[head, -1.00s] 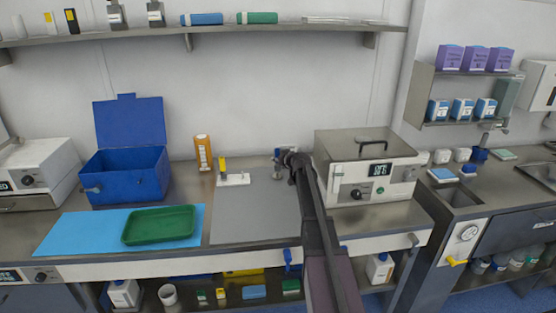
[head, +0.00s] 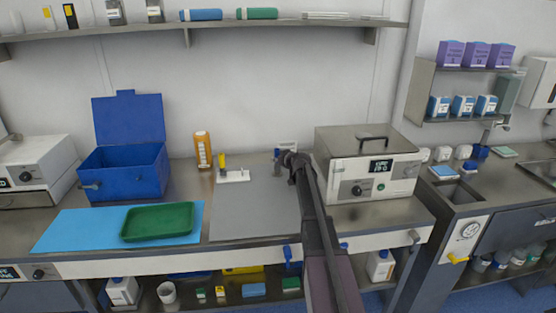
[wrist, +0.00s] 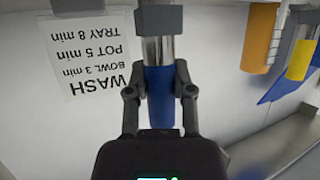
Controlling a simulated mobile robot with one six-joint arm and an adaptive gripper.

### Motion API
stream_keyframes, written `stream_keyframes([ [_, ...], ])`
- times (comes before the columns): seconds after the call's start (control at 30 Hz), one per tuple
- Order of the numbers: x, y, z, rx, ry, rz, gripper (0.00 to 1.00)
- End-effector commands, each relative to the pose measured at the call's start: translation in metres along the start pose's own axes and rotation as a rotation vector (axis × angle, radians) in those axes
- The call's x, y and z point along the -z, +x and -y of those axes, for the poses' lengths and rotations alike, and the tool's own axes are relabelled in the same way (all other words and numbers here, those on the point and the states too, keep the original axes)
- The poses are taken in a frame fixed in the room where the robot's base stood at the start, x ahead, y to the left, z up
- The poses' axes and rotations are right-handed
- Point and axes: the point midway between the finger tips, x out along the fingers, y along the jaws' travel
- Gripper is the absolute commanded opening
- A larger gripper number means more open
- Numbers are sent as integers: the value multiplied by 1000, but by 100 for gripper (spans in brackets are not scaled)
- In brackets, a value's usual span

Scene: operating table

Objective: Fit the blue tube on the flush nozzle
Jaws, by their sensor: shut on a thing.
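My gripper (wrist: 160,92) is shut on a blue tube (wrist: 160,105), with one finger on each side. The wrist view is upside down, judging by the inverted notice. A shiny metal cylinder (wrist: 158,50) is in line with the tube and meets its end. It joins a grey-blue block (wrist: 160,19) at the frame's top edge. I cannot tell for sure whether this cylinder is the flush nozzle, or how far the tube sits over it. In the head view my gripper (head: 283,163) is small and partly hidden by my arm, above the back right of the grey mat (head: 255,205).
A white base with a yellow upright (head: 232,176) and an orange bottle (head: 202,150) stand left of my gripper. The steel oven (head: 368,165) is close on the right. A blue box (head: 125,170) and green tray (head: 158,222) are further left. The mat's front is clear.

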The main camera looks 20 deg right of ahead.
Motion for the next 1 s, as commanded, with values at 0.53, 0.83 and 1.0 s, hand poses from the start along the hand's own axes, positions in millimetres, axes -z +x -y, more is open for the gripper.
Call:
stream_keyframes([
  [0.53, -1, 0, 0, 0, 0, 0, 49],
  [0.83, -1, 0, 0, 0, 0, 0, 71],
  [1.0, -1, 0, 0, 0, 0, 0, 71],
])
